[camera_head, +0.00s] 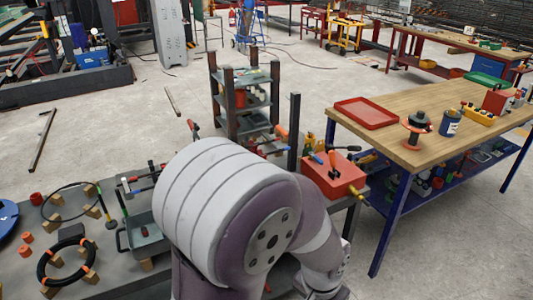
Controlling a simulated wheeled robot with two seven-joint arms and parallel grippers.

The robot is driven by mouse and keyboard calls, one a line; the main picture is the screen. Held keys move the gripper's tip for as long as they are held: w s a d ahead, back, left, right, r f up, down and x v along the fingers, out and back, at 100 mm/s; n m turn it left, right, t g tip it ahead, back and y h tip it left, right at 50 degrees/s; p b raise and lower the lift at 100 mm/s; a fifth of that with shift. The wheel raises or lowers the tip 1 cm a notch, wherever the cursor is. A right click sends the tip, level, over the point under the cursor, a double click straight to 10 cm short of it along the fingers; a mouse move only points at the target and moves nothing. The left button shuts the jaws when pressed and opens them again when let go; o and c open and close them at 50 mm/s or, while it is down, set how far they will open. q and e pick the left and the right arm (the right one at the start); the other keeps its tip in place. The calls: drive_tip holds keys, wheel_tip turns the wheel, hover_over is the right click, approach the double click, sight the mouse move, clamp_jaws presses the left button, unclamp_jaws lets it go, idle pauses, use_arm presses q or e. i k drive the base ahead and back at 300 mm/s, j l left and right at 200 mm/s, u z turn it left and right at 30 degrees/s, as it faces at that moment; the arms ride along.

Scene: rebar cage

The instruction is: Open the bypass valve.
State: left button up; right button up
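I cannot make out a bypass valve in the head view. One of my arms, with white and purple links, fills the lower middle of the picture and hides part of the grey table (110,284).
Rings, wooden blocks and a grey tray (148,240) are on the table at left. A red toolbox (333,175) stands right of my arm, with a shelf rack (243,100) behind. A wooden workbench (385,145) at right holds a red tray (366,113). Open floor lies beyond.

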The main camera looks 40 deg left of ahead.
sight(319, 160)
drive_tip(key=i+j+u, duration=0.4)
drive_tip(key=i+j, duration=0.15)
drive_tip(key=i+j+u, duration=0.4)
drive_tip(key=i+j, duration=0.15)
drive_tip(key=i, duration=0.05)
